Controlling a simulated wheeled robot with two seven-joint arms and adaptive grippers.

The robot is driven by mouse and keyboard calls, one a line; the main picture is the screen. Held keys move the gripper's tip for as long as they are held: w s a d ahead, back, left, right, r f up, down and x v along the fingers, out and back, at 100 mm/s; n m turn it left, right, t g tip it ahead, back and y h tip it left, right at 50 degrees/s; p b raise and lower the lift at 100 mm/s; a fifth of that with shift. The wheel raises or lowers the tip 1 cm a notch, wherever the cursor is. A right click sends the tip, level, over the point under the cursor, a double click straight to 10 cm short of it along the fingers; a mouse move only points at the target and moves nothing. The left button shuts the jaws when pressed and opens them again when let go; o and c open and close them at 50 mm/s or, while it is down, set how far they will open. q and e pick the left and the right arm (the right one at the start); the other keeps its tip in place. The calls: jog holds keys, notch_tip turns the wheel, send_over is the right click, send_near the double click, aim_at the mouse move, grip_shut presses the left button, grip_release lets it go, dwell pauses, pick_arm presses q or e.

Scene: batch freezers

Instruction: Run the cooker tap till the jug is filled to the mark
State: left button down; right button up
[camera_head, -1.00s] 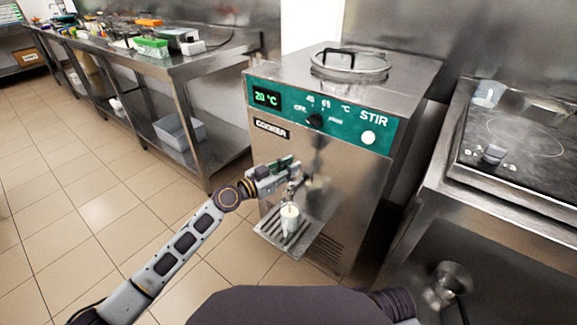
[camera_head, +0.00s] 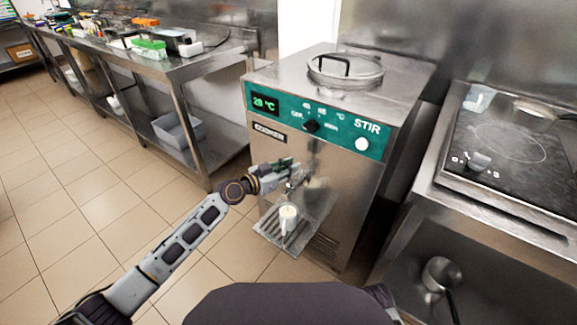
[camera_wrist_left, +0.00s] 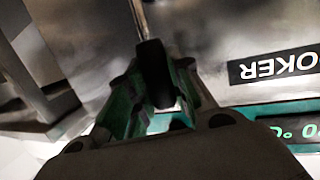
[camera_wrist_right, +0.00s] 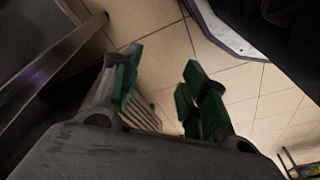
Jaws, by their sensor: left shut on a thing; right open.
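The cooker (camera_head: 335,205) is a steel cabinet with a green panel reading about 20 °C. My left gripper (camera_head: 287,172) is at the tap on its front. In the left wrist view the green-padded fingers (camera_wrist_left: 155,95) are shut on the black tap handle (camera_wrist_left: 152,62). The tap's spout is small and partly hidden by the gripper. The small whitish jug (camera_head: 288,217) stands upright below the tap on the slotted drip tray (camera_head: 268,238). Its mark and fill level are too small to tell. My right gripper (camera_wrist_right: 160,88) is open and empty in the right wrist view.
A hob (camera_head: 505,140) on a steel counter stands to the right, with a small pan (camera_head: 440,272) below it. A long steel bench (camera_head: 185,66) with containers runs along the left. The tiled floor (camera_head: 80,190) in front of it is clear.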

pick_arm(q)
jog(key=shift+w+d+r+g+y+p, duration=0.1)
jog(key=shift+w+d+g+y+p, duration=0.3)
jog(key=shift+p, duration=1.15)
pick_arm(e)
notch_tip(320, 180, down, 8)
jog(key=s+d, duration=0.1)
jog(key=shift+d+r, duration=0.2)
jog(key=shift+d, duration=0.1)
pick_arm(q)
jog(key=c, duration=1.3)
grip_release()
jog(key=shift+o, duration=0.2)
jog(key=shift+a, duration=0.1)
jog(key=v, duration=1.1)
jog(key=shift+s+a, duration=0.25)
jog(key=shift+a, duration=0.05)
jog(key=shift+r, duration=0.1)
